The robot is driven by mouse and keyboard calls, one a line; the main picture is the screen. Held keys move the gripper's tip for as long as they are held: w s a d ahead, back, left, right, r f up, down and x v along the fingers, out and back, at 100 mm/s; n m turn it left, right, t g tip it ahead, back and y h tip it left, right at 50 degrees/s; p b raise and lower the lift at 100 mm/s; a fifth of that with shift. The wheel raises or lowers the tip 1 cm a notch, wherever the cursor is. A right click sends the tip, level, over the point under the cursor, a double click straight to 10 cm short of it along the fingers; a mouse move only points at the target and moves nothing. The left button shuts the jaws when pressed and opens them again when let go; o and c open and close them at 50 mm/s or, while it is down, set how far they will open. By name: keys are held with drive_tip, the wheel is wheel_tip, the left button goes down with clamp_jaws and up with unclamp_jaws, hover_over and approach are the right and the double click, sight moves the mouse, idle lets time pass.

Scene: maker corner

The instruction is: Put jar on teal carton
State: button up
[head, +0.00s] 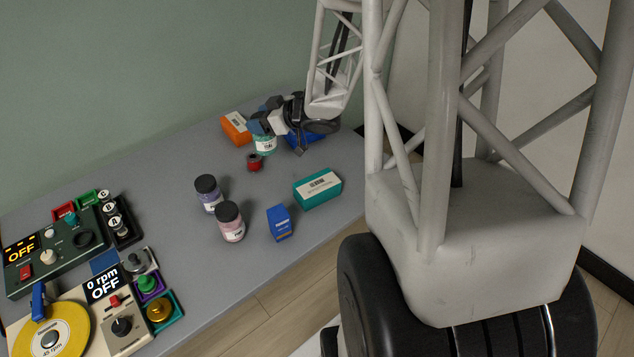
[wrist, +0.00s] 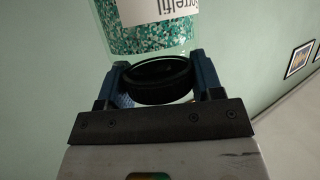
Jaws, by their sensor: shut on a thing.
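My gripper (head: 262,127) is at the back of the table, shut on the lid of a clear jar with teal and white bits inside (head: 264,145). In the wrist view, the jar (wrist: 150,32) has a white label and its black lid (wrist: 158,80) sits between my blue fingers. The gripper hides the top of the jar in the head view; I cannot tell whether its base touches the table. The teal carton (head: 318,190) lies flat near the table's right edge, nearer the camera than the jar and to its right. Its top is bare.
A red item (head: 254,162) is just below the held jar. A purple jar (head: 208,194), a pink jar (head: 230,222) and a blue carton (head: 279,223) stand nearer. Control panels (head: 55,250) fill the left.

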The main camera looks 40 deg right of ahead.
drive_tip(key=s+d+m+h, duration=0.1)
drive_tip(key=s+d, duration=0.6)
drive_tip(key=s, duration=0.6)
drive_tip(key=shift+d+r+m+t+h, duration=0.3)
drive_tip(key=shift+d+t+h, duration=0.05)
drive_tip(key=shift+t+h, duration=0.05)
drive_tip(key=shift+f, duration=0.15)
drive_tip(key=shift+f, duration=2.2)
drive_tip(key=shift+f, duration=0.1)
drive_tip(key=shift+f, duration=1.7)
drive_tip(key=shift+f, duration=0.1)
drive_tip(key=o, duration=1.4)
drive_tip(key=shift+c, duration=0.2)
